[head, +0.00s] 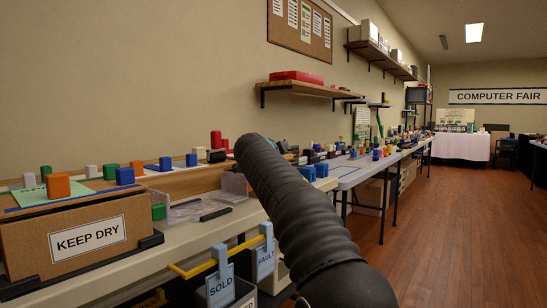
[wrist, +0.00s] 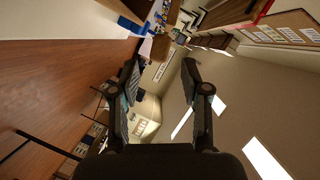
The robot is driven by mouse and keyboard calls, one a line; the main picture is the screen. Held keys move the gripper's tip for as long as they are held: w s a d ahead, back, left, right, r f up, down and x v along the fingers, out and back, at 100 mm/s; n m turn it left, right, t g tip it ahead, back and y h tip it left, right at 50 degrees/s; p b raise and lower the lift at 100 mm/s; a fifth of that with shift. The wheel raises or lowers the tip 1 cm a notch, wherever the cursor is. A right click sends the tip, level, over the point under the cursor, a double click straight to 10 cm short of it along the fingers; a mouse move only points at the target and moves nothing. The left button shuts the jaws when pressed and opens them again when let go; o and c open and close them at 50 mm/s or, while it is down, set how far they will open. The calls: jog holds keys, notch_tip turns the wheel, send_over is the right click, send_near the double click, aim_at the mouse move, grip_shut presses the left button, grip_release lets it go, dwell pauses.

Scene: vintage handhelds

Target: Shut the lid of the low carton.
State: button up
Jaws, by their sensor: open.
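A low brown carton (head: 38,246) with a "KEEP DRY" label (head: 87,240) stands at the left end of the near table in the head view. The carton is not recognisable in the wrist view. My gripper (wrist: 160,64) is open and empty in the wrist view, its two fingers spread apart. In the head view my dark arm crosses the middle and the gripper is hidden beyond it, well right of the carton.
A dark bar (head: 85,268) runs along the carton's foot. Clear trays (head: 184,214) and a black strip (head: 216,214) lie right of it. Bins with "SOLD" (head: 221,276) and "FAULT" (head: 264,262) tags hang below. Wall shelves (head: 306,88) are above. The floor (head: 450,230) on the right is clear.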

jog(key=shift+v, duration=2.7)
jog(key=shift+f, duration=0.1)
jog(key=shift+c, duration=0.2)
